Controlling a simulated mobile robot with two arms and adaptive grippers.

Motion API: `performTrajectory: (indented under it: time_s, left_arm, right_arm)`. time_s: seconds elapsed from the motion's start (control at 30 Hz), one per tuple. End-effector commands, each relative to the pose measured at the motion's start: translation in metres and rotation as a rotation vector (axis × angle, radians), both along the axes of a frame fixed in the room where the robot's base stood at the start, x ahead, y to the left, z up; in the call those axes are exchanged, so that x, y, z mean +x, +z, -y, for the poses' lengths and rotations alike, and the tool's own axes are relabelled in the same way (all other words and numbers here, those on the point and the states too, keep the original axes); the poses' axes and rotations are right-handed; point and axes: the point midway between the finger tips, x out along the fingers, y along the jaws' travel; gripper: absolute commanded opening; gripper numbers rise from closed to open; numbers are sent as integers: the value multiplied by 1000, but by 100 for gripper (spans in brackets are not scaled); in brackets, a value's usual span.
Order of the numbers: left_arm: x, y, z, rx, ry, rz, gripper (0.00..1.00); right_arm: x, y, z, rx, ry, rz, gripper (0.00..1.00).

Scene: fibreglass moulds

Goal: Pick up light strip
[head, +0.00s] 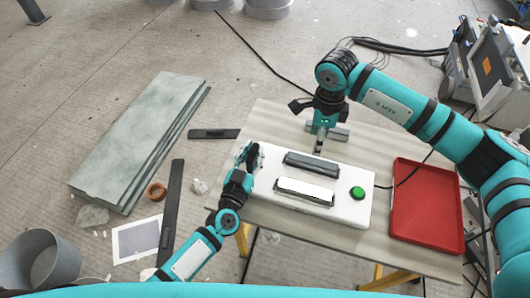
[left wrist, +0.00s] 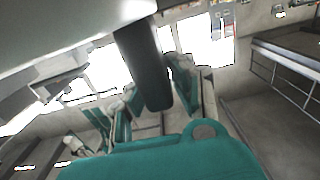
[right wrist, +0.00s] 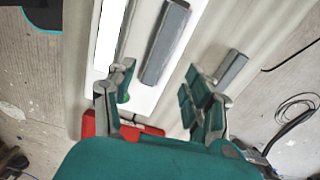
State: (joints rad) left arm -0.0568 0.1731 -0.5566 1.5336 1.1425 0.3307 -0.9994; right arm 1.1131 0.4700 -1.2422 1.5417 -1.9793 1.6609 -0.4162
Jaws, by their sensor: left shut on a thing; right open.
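A white box (head: 345,207) lies on the table, with a bright white strip (head: 305,190) in a dark mount along its near side and a dark grey bar (head: 312,163) behind it. In the right wrist view the bright strip (right wrist: 110,35) and grey bar (right wrist: 165,40) show at the upper left. My left gripper (head: 250,155) is at the box's left end, shut on a dark bar (left wrist: 145,65) with a rounded end; what it belongs to is unclear. My right gripper (head: 318,150) is open and empty, above the box's far edge behind the grey bar.
A grey block (head: 340,132) lies beyond the box, near my right gripper. A green button (head: 357,193) is on the box's right end. A red tray (head: 425,205) occupies the table's right. Stacked greenish slabs (head: 140,140) and dark floor bars (head: 213,133) lie left of the table.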

Motion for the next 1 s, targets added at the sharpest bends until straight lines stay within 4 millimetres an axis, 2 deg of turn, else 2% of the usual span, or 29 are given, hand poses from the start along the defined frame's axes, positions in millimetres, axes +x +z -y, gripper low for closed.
performTrajectory:
  time_s: [0.1, 0.2, 0.5, 0.77, 1.0]
  left_arm:
    - [0, -1, 0, 0, 0, -1, 0]
    - [0, -1, 0, -1, 0, -1, 0]
    - [0, 0, 0, -1, 0, -1, 0]
    - [0, 0, 0, -1, 0, -1, 0]
    - [0, 0, 0, -1, 0, -1, 0]
  right_arm:
    - [-1, 17, -1, 2, -75, 3, 56]
    - [-3, 15, 0, 0, -102, -1, 56]
    - [-2, -34, -1, 1, -101, -1, 56]
    - [-1, -55, 0, 1, -100, 0, 56]
    - [1, -90, 0, 1, -100, 0, 56]
